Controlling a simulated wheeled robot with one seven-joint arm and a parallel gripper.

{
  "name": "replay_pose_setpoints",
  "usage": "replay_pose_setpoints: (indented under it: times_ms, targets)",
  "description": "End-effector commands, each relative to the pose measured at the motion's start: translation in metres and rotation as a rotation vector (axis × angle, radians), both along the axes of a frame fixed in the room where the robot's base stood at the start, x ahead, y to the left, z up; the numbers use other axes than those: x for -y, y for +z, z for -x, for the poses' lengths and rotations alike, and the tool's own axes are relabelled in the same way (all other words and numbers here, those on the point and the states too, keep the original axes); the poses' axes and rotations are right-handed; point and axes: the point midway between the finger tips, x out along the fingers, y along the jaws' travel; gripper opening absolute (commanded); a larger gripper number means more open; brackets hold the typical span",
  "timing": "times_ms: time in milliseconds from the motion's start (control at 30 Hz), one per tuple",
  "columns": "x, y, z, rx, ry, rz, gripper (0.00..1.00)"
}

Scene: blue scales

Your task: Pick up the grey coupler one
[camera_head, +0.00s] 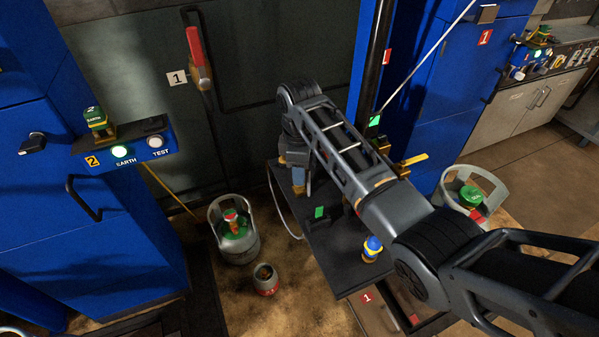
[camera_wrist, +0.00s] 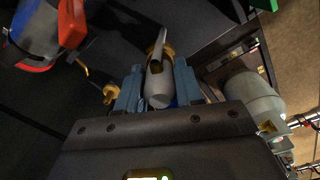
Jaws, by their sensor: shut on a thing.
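My gripper (camera_wrist: 158,95) is shut on the grey coupler (camera_wrist: 160,88) in the wrist view. The coupler is a pale grey rounded body with a brass part and a lever at its far end, set between the two blue-grey fingers. In the head view my gripper (camera_head: 299,187) points down over the left part of the dark table (camera_head: 340,262). The coupler is too small and shaded to make out there. Whether it touches the table is unclear.
A blue-and-yellow fitting (camera_head: 372,248) stands near the table's front. A blue and red item (camera_wrist: 42,35) is at upper left in the wrist view. Gas cylinders (camera_head: 236,243) and (camera_head: 484,187) flank the table. A blue cabinet (camera_head: 85,215) stands at left.

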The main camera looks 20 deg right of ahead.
Motion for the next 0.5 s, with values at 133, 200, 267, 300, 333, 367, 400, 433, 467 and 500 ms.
replay_pose_setpoints:
  times_ms: [133, 200, 267, 300, 333, 367, 400, 433, 467, 500]
  targets:
    - [0.0, 0.002, 0.0, 0.001, 0.0, 0.0, 0.0]
    - [0.0, 0.007, -0.001, 0.002, 0.0, 0.0, 0.0]
    - [0.0, 0.014, -0.001, 0.004, 0.0, 0.0, 0.0]
    - [0.0, 0.02, -0.001, 0.004, 0.0, 0.0, 0.0]
    - [0.0, 0.026, -0.001, 0.004, 0.0, 0.0, 0.0]
    - [0.0, 0.032, -0.001, 0.005, 0.0, -0.001, 0.0]
    - [0.0, 0.04, -0.001, 0.004, 0.0, 0.0, 0.0]
    - [0.0, 0.046, -0.002, 0.006, 0.0, 0.0, 0.0]
    - [0.0, 0.052, -0.001, 0.005, 0.0, -0.001, 0.0]
    - [0.0, 0.06, -0.002, 0.006, 0.0, 0.0, 0.0]
